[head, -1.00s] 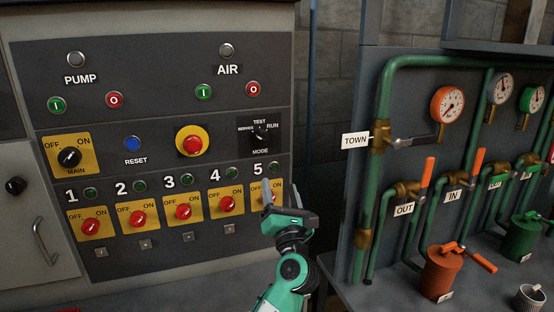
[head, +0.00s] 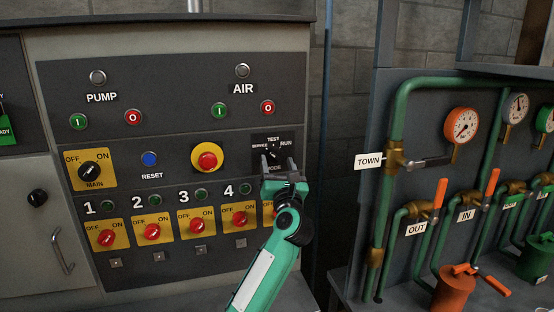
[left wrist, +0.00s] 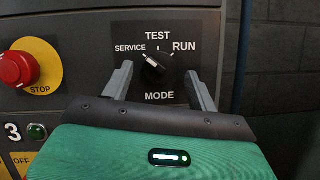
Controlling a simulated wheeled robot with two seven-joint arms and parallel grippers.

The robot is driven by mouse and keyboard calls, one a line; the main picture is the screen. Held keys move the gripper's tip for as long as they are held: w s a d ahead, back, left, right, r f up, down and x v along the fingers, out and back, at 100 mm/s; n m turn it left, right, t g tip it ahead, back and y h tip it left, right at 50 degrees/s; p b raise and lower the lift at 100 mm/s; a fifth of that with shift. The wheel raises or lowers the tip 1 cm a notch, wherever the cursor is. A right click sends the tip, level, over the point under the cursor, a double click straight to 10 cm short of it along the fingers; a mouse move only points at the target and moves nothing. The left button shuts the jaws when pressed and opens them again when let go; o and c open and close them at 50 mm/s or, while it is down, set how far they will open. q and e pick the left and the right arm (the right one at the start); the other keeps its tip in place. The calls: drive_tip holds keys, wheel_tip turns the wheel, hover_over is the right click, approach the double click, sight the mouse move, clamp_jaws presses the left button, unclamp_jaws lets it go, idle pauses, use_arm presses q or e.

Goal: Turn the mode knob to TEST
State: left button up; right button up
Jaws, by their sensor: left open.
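The black mode knob (head: 273,155) sits on a dark plate at the right of the blue-grey panel. In the left wrist view the knob (left wrist: 155,62) lies below the TEST label (left wrist: 158,36), with SERVICE (left wrist: 130,48) to its left and RUN (left wrist: 184,47) to its right. My left gripper (head: 278,161) is open in front of the knob. In the left wrist view its fingers (left wrist: 160,72) stand apart on either side of the knob, with visible space between. My right gripper is not in view.
A red stop button (head: 207,158) on a yellow disc is left of the knob. A row of red OFF/ON switches (head: 152,231) runs below. Green pipes (head: 384,190) with orange-handled valves stand at the right.

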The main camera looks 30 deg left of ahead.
use_arm(q)
drive_tip(key=shift+w+a+r, duration=0.2)
drive_tip(key=shift+w+a, duration=0.15)
drive_tip(key=shift+a, duration=0.05)
drive_tip(key=c, duration=1)
drive_tip(key=shift+r+m+p, duration=0.15)
drive_tip(key=shift+m+p, duration=0.15)
drive_tip(key=shift+p, duration=0.45)
drive_tip(key=m+h+p, duration=0.1)
drive_tip(key=m+p, duration=0.2)
drive_tip(key=p, duration=0.4)
drive_tip(key=m+t+h+p, duration=0.1)
drive_tip(key=m+h+p, duration=0.1)
drive_tip(key=m+p, duration=0.2)
drive_tip(key=m+h+p, duration=0.2)
drive_tip(key=m+p, duration=0.2)
drive_tip(key=p, duration=0.5)
drive_tip(key=shift+s+a+r+t+p, duration=0.2)
drive_tip(key=shift+s+t+p, duration=0.1)
drive_tip(key=shift+t+p, duration=0.1)
drive_tip(key=shift+f+m+h+p, duration=0.1)
drive_tip(key=shift+m+h+p, duration=0.3)
drive_tip(key=shift+m+p, duration=0.45)
drive_tip(key=shift+f, duration=0.1)
